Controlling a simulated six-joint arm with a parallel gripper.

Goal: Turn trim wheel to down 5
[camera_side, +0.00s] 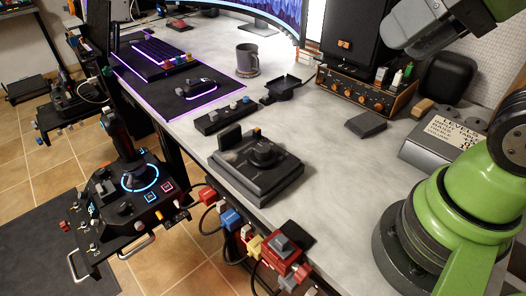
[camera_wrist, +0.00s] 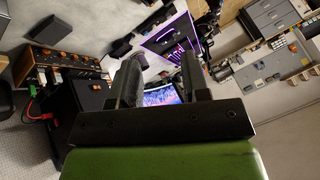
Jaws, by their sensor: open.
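No part is clearly readable as the trim wheel, and I see no "down 5" mark. A black control unit (camera_side: 258,165) sits near the desk's front edge in the side view, with an upright flat part and a round knob (camera_side: 265,152) on top. I cannot tell whether either is the wheel. My gripper (camera_wrist: 161,62) shows in the wrist view as two dark fingers held apart with nothing between them. It points towards the monitor area, away from the control unit. In the side view my arm is at the right, and the fingertips are not clearly seen.
A grey mug (camera_side: 247,61), a small black tray (camera_side: 286,87) and a button strip (camera_side: 223,115) stand behind the unit. A joystick panel (camera_side: 130,195) is left of the desk. Red and blue switch boxes (camera_side: 285,250) line the front edge.

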